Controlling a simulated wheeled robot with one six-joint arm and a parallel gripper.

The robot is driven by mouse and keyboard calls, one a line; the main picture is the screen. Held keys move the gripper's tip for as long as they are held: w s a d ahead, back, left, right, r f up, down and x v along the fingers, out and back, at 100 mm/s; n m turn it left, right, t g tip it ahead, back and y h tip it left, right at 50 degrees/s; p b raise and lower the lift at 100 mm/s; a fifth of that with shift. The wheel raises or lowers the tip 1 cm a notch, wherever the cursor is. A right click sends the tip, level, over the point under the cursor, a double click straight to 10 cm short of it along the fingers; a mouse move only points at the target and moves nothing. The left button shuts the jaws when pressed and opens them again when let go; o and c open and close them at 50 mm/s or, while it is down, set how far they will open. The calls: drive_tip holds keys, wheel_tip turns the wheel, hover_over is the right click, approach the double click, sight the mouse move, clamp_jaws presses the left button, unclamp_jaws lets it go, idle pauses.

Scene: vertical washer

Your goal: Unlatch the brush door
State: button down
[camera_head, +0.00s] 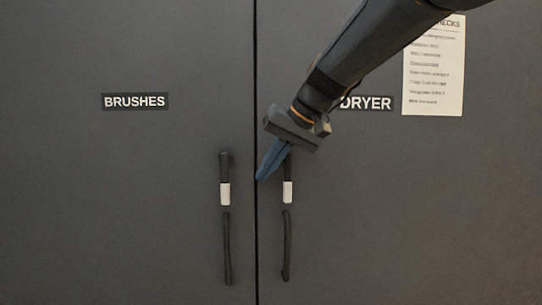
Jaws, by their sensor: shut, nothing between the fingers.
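The brush door (120,200) is the dark grey left panel with a "BRUSHES" label (135,101). Near its right edge is a black upright latch handle (224,168) with a white lower part. A longer black bar handle (227,249) is below it. My gripper (262,175) has blue fingers, shut and empty. It is just right of the seam between the doors, in front of the dryer door. It is to the right of the brush latch and appears apart from it. It partly hides the top of the dryer door's latch handle (287,190).
The dryer door (400,220) is the right panel, with a "DRYER" label (368,103) partly behind my arm. A white paper notice (436,70) is at upper right. A black bar handle (286,246) is on the dryer door. The area left of the brush latch is clear.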

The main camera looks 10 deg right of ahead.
sight(225, 176)
drive_tip(key=a+f+p, duration=0.1)
drive_tip(key=w+a+f, duration=0.1)
drive_tip(key=a, duration=0.1)
drive_tip(key=a+f+p, duration=0.1)
drive_tip(key=a, duration=0.1)
drive_tip(key=shift+w+f+p, duration=0.2)
drive_tip(key=shift+w+p, duration=0.1)
drive_tip(key=shift+w, duration=0.05)
drive_tip(key=shift+w+a+f, duration=0.1)
drive_tip(key=shift+a, duration=0.45)
drive_tip(key=shift+a+f, duration=0.1)
